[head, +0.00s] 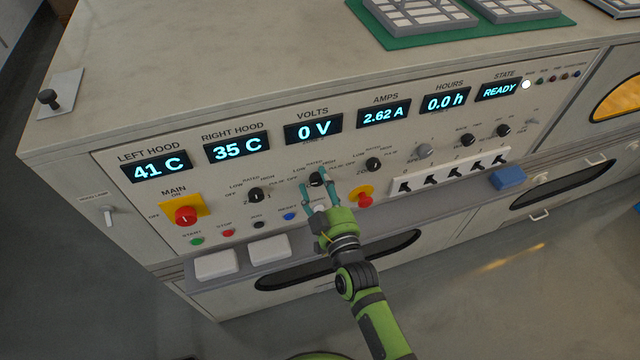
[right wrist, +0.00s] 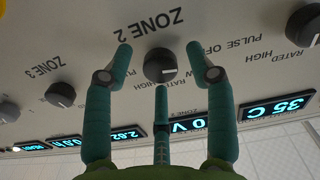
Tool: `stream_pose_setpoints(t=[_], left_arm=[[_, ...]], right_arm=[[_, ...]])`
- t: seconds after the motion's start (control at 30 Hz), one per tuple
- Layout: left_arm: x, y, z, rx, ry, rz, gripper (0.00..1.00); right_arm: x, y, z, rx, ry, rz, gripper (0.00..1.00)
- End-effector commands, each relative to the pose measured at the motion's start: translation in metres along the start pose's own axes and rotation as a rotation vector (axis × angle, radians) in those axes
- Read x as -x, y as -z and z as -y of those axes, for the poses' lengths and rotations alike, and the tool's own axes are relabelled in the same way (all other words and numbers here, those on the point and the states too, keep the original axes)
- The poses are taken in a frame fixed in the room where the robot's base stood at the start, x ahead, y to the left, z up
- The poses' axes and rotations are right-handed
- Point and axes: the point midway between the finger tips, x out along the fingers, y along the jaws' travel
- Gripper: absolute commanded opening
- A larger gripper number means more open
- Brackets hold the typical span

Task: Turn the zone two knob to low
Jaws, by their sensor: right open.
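The zone two knob (head: 316,179) is a small black dial on the sloped panel, partly behind my fingers in the head view. In the right wrist view, which is upside down, the knob (right wrist: 159,66) shows under the ZONE 2 label, and its white mark points right, toward OFF. My right gripper (head: 314,182) is at the knob with its fingers open. In the right wrist view my gripper (right wrist: 159,48) has one teal finger on each side of the knob, with gaps visible. A further finger points at it from below. My left gripper is not in view.
The zone one knob (head: 255,195) and zone three knob (head: 373,164) flank it. A red main switch (head: 186,215) on yellow, a red button (head: 365,201) on yellow and several black toggles (head: 431,179) are on the panel. Displays run above, including 0 V (head: 314,129).

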Motion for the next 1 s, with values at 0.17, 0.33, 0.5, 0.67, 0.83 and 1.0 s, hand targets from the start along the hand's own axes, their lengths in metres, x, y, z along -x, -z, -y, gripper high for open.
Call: stream_pose_setpoints(t=[0.17, 0.33, 0.5, 0.67, 0.83, 1.0], left_arm=[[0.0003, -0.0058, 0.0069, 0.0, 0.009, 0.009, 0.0], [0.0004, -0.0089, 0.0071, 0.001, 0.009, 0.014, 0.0], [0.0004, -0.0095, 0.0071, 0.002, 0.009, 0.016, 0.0], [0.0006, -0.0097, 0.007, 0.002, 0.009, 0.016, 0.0], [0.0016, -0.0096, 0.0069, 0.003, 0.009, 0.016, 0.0], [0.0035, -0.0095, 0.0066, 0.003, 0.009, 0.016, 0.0]], right_arm=[[-0.0012, -0.0006, 0.0, -0.001, 0.0, 0.001, 0.56], [-0.001, -0.0006, 0.0001, -0.001, 0.0, 0.001, 0.2], [-0.0009, -0.0008, 0.0002, 0.0, 0.0, 0.002, 0.0], [-0.0008, -0.0011, 0.0003, -0.007, 0.001, 0.003, 0.0], [-0.0007, -0.0014, 0.0005, -0.053, 0.001, 0.004, 0.0], [-0.0006, -0.0018, 0.0007, -0.151, 0.001, 0.006, 0.0]])
